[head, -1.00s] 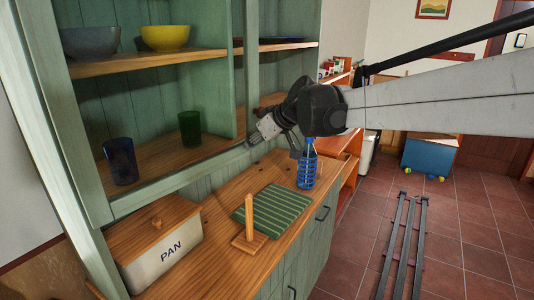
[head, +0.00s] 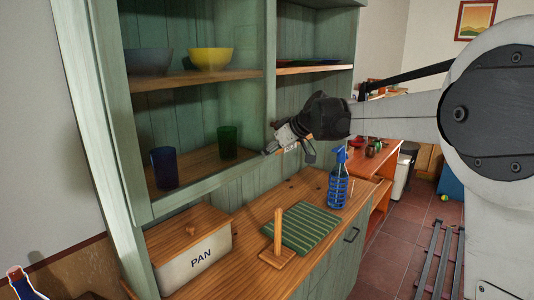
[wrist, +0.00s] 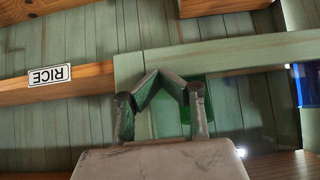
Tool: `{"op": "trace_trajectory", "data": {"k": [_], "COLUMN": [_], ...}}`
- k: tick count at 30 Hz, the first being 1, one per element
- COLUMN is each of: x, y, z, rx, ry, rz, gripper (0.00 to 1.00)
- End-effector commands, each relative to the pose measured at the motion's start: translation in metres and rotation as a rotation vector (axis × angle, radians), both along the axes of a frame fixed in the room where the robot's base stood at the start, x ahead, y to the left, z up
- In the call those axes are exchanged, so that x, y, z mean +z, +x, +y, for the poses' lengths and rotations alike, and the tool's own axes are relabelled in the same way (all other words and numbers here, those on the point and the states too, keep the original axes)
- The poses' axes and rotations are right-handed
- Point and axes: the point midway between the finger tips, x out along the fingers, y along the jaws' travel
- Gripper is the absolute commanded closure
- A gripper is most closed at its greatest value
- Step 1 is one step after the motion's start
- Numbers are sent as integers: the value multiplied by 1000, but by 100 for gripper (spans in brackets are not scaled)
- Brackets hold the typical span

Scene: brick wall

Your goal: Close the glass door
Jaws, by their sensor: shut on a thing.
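The glass door (head: 212,186) has a green wooden frame and a clear pane on the left of the green cabinet. Bowls and tumblers show through the pane. My gripper (head: 268,151) is at the lower right part of the door frame, with its fingers drawn together there. In the wrist view my gripper (wrist: 158,80) has its fingertips close together over the corner of the door frame (wrist: 225,55). The exact contact is hidden by the fingers. I cannot tell how wide a gap is left between door and cabinet.
Below are a PAN box (head: 188,255), an upright wooden holder (head: 278,235), a green striped mat (head: 300,226) and a blue spray bottle (head: 338,185) on the counter. A blue cup (head: 164,168) and green cup (head: 228,142) stand on the lower shelf.

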Motion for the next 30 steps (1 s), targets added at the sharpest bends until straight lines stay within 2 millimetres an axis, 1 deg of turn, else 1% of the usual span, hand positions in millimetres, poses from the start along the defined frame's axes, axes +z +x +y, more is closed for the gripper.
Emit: {"op": "trace_trajectory", "data": {"k": [3, 7, 11, 14, 21, 24, 30], "x": [0, 0, 0, 1, 35, 47, 63], "y": [0, -4, -16, -29, -54, -63, -74], "z": [2, -3, -15, -28, -57, -67, -80], "rx": [1, 0, 1, 2, 2, 3, 3], "ry": [1, 2, 1, 3, 1, 1, 1], "rz": [-2, -1, -2, -1, -2, -1, -2], "gripper": [100, 100, 100, 100, 100, 100, 100]}}
